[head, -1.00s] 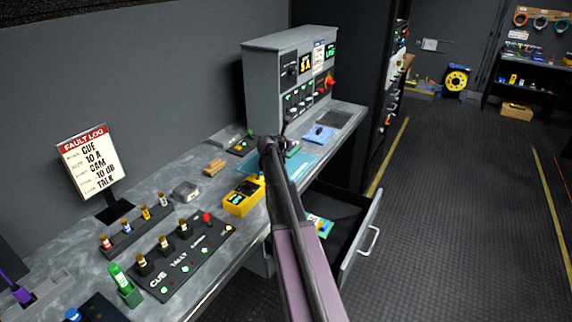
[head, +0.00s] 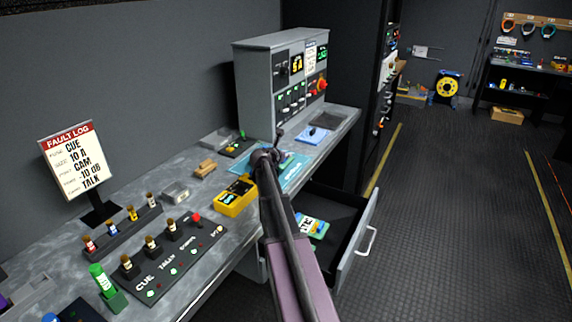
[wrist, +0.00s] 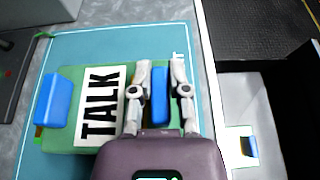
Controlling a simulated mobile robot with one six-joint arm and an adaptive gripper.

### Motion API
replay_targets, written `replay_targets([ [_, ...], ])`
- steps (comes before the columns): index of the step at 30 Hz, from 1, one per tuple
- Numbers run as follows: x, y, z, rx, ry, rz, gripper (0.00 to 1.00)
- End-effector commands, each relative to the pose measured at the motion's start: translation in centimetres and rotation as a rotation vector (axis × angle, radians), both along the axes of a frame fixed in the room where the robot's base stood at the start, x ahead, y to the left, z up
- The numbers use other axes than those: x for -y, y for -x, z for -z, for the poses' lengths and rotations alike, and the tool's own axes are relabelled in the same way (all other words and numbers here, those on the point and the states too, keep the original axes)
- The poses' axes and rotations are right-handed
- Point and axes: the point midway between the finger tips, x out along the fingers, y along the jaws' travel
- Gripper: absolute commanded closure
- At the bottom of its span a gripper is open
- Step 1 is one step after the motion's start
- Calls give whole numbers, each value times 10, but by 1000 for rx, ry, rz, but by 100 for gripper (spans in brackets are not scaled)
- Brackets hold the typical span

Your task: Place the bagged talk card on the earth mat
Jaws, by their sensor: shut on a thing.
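The talk card (wrist: 60,134) is a green board with a white TALK label and blue blocks at its left and right, seen in the wrist view. My gripper (wrist: 160,95) is shut on its right blue block. The card is over the teal earth mat (wrist: 110,45), within much of its outline; I cannot tell whether it touches. In the head view my gripper (head: 268,157) is over the mat (head: 295,174) on the bench, and my arm hides most of the card.
A yellow meter (head: 236,197) stands just left of the mat. A blue pad (head: 314,134) lies behind it, before the grey panel cabinet (head: 260,95). An open drawer (head: 345,215) with a coloured card (head: 312,226) juts out below the bench's front edge.

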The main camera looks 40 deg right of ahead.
Motion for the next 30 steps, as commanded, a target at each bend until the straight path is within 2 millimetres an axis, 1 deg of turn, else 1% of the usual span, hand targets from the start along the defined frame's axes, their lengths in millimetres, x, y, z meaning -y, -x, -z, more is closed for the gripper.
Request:
replay_targets([
  [4,0,0,0,0,0,0,100],
  [8,0,0,5,0,0,0,100],
  [18,0,0,32,0,0,-1,100],
  [21,-1,0,36,0,0,-1,100],
  [30,-1,0,37,0,0,-1,100],
])
